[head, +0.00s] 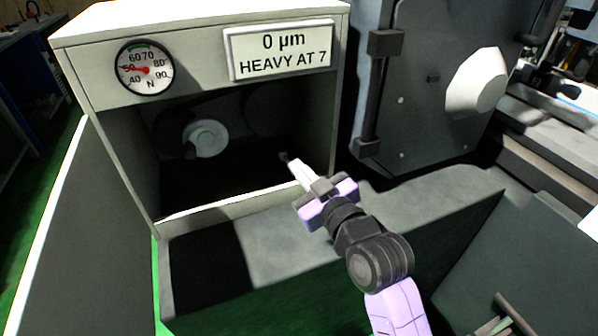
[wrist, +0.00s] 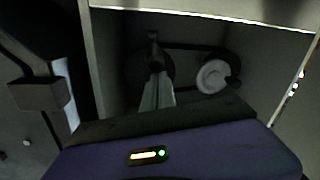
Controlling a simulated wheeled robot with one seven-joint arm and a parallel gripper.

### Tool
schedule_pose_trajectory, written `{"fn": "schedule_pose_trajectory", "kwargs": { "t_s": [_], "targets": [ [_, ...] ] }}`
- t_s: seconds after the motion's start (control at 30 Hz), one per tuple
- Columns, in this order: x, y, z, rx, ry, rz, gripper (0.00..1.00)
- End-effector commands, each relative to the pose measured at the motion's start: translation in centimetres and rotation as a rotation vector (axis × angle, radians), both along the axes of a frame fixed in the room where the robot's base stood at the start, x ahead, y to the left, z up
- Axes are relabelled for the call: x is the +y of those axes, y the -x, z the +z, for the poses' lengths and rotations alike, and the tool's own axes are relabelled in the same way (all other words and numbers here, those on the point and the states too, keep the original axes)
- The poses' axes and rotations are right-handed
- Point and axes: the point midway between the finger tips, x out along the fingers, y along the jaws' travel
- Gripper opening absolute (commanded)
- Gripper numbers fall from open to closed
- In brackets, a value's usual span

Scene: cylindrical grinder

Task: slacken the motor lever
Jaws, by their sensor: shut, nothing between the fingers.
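A small dark piece (head: 188,150) sits beside the pale round pulley (head: 205,138) inside the open cabinet; it may be the motor lever, but the shadow makes this unsure. In the wrist view the pulley (wrist: 212,76) is right of my fingers, with a dark piece (wrist: 235,84) at its right edge. My gripper (head: 285,157) is shut and empty, its dark tips at the cabinet opening, right of the pulley and apart from it. In the wrist view my gripper (wrist: 156,66) points into the dark interior, overlapping a dark round shape behind it.
The cabinet (head: 215,20) carries a dial gauge (head: 145,67) and a sign (head: 282,50) reading "0 µm HEAVY AT 7". Its side walls and bottom lip (head: 225,208) bound the opening. A dark machine housing (head: 425,90) stands to the right. A grey ledge (head: 420,205) lies in front.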

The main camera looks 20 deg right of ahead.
Motion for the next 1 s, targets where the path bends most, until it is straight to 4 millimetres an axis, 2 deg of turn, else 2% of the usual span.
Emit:
{"fn": "schedule_pose_trajectory", "kwargs": {
  "t_s": [0.77, 0.87, 1.0],
  "targets": [
    [-0.1, 0.3, -1.2, 0.015, 0.001, -0.002, 0.0],
    [-0.1, 0.1, -0.7, 0.015, 0.001, -0.002, 0.0],
    [0.1, -0.5, 0.9, 0.011, 0.0, -0.002, 0.0]
  ]
}}
